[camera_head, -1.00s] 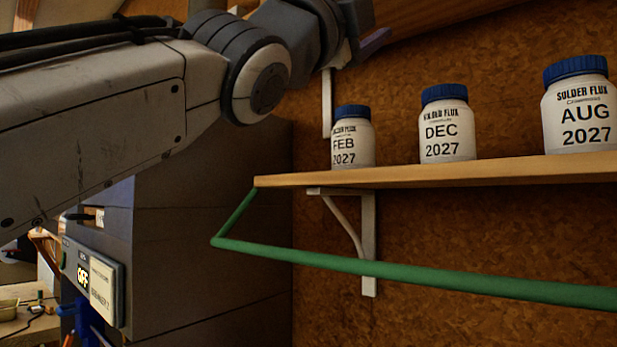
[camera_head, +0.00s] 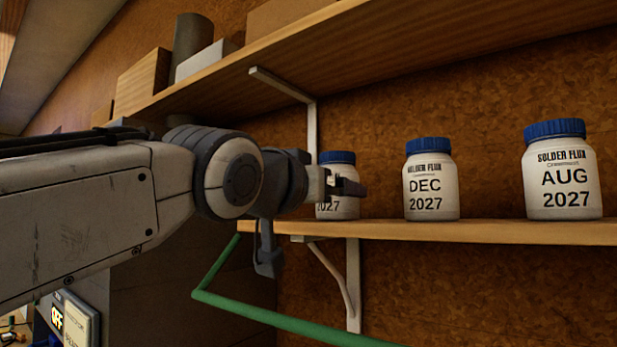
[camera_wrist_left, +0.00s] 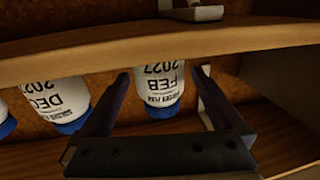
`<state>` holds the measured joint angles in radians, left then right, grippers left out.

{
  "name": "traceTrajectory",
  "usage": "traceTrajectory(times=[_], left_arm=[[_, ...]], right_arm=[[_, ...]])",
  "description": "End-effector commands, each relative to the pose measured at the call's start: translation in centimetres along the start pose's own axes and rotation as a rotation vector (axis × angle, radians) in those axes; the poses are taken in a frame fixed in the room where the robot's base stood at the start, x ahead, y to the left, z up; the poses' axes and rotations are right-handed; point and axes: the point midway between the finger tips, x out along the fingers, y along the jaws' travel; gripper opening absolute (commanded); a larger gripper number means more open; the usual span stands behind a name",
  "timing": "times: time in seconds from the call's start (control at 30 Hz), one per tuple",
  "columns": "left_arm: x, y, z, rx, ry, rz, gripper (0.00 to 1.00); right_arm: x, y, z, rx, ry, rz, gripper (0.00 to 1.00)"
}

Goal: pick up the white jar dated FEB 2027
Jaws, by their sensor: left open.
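The white jar dated FEB 2027 (camera_head: 337,207) has a blue lid and stands upright at the left end of the lower shelf (camera_head: 440,231). In the head view my left gripper (camera_head: 345,186) is in front of it and hides part of its label. In the left wrist view, which is upside down, the FEB jar (camera_wrist_left: 162,85) shows between the two dark fingers of the open left gripper (camera_wrist_left: 161,75). Gaps show on both sides of the jar; how deep it sits between the fingers is unclear. My right gripper is not in view.
Similar jars dated DEC 2027 (camera_head: 431,183) and AUG 2027 (camera_head: 561,175) stand to the right, spaced apart. An upper shelf (camera_head: 420,62) with boxes runs above. A white bracket (camera_head: 312,130) is behind the FEB jar. A green rail (camera_head: 270,317) runs below the lower shelf.

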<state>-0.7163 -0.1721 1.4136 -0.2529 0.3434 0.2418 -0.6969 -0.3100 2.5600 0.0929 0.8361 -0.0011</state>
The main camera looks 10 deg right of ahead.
Motion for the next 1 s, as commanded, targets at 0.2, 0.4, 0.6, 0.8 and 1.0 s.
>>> traceTrajectory(times=[0.2, 0.4, 0.6, 0.8, 1.0], left_arm=[[1.9, 0.0, -0.3, 0.001, 0.002, 0.0, 1.0], [4.4, 0.2, -0.8, 0.004, 0.0, 0.0, 1.0], [6.6, 0.2, -0.5, 0.004, 0.002, -0.001, 1.0], [6.8, 0.2, -0.4, 0.004, 0.005, 0.0, 1.0], [6.8, 0.2, -0.4, 0.004, 0.005, 0.0, 0.46]], right_arm=[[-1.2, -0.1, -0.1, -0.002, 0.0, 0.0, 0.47], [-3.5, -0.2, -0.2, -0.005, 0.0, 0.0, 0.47], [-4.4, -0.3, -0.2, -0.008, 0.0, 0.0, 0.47], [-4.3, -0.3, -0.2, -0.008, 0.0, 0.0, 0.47], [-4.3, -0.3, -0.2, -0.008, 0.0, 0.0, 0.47]])
